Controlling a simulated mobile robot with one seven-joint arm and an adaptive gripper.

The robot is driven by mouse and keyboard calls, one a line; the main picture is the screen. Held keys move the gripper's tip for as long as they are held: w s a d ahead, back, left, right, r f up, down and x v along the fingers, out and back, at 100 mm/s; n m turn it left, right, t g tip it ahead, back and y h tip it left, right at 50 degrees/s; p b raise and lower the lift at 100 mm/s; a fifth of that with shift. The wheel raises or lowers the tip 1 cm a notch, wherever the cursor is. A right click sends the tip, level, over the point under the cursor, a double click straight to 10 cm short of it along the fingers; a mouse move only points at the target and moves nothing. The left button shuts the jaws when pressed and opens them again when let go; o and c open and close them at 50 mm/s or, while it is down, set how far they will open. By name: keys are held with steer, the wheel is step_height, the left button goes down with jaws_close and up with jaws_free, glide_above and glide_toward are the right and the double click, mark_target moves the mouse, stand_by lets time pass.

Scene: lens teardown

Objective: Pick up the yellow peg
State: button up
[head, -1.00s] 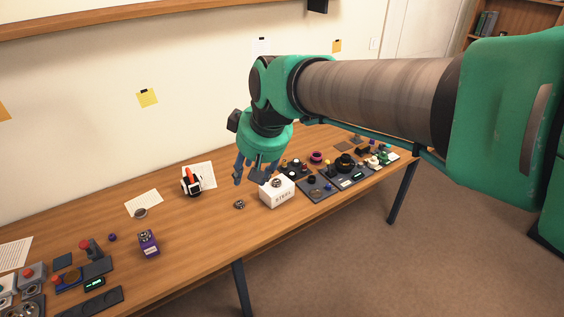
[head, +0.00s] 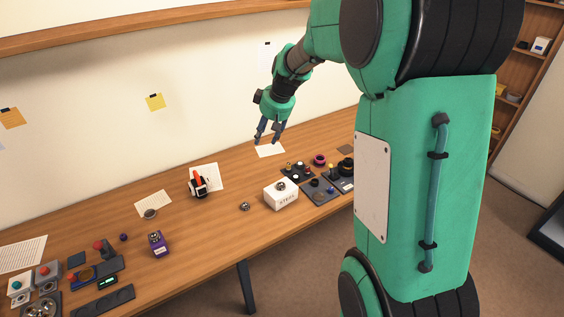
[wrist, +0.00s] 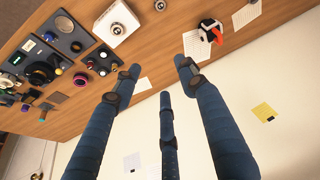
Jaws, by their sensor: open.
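My gripper (head: 267,138) is open and empty, hanging above the back of the table near the wall; its spread blue fingers also show in the wrist view (wrist: 158,78). Small pegs and knobs stand on a dark back panel (head: 297,173) to the right of and below the gripper in the head view. One on its left side looks yellowish (head: 289,165), but it is too small for me to be sure it is the yellow peg. The gripper is well apart from the panel. In the wrist view the panel (wrist: 103,66) lies left of the fingers.
A black-and-white object with a red part (head: 198,184) stands left. My arm hides the table's right end.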

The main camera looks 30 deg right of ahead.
steer(key=w+d+f+p, duration=0.2)
steer(key=w+d+f, duration=0.3)
steer(key=d+f, duration=0.5)
steer(key=w+d+f+n+p, duration=0.1)
steer(key=w+d+f+p, duration=0.2)
steer(key=w+d+f, duration=0.3)
steer(key=d+f, duration=0.4)
steer(key=d, duration=0.2)
steer(key=shift+w+d+f+p, duration=0.15)
steer(key=shift+d+f+p, duration=0.15)
steer(key=shift+f+p, duration=0.1)
glide_above(289, 164)
steer(key=s, duration=0.2)
step_height(289, 164, down, 8)
steer(key=shift+d, duration=0.3)
steer(key=shift+x, duration=2.55)
steer(key=shift+a, duration=0.1)
steer(key=shift+s, duration=0.1)
